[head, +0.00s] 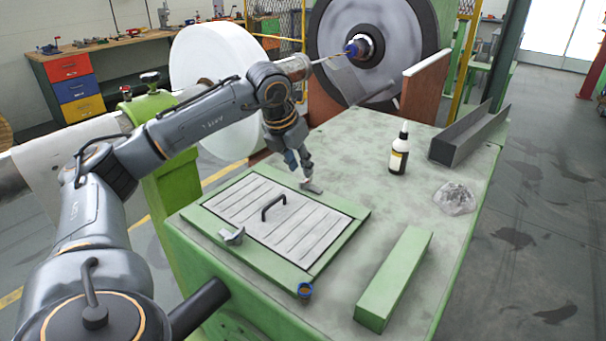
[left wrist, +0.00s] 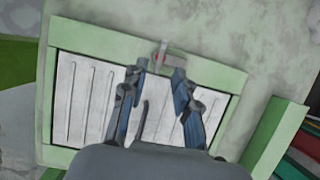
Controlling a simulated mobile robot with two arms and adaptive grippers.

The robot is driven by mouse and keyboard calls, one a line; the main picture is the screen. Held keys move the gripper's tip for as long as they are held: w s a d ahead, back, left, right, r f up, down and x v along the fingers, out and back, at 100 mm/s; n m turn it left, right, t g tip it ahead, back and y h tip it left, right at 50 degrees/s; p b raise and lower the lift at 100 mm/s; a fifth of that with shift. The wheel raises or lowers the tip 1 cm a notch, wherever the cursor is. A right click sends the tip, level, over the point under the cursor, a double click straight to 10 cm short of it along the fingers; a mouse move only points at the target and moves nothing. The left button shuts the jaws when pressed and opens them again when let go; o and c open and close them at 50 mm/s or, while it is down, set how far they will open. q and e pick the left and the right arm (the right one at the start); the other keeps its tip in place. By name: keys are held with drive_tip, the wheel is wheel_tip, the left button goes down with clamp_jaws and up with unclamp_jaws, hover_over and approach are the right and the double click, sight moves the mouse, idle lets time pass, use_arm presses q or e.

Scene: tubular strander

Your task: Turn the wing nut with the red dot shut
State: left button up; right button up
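The louvred cover panel (head: 275,218) with a black handle (head: 273,205) lies in a green frame on the machine top. My left gripper (head: 307,175) points down at the frame's far edge, right above a grey wing nut (head: 312,187). In the left wrist view this wing nut (left wrist: 160,57) shows a reddish mark and sits just ahead of and between the fingertips of my left gripper (left wrist: 159,72). The fingers are apart; I cannot tell whether they touch it. A second, silver wing nut (head: 232,236) sits at the frame's near left. My right gripper is out of view.
A small blue and brass-coloured piece (head: 305,290) is at the frame's near corner. A green bar (head: 394,280), a bottle (head: 399,150), a clear crumpled lump (head: 455,198) and a grey channel (head: 470,135) stand to the right. Bare top lies between.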

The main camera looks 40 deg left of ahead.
sight(304, 178)
use_arm(q)
drive_tip(key=shift+x, duration=2.05)
clamp_jaws()
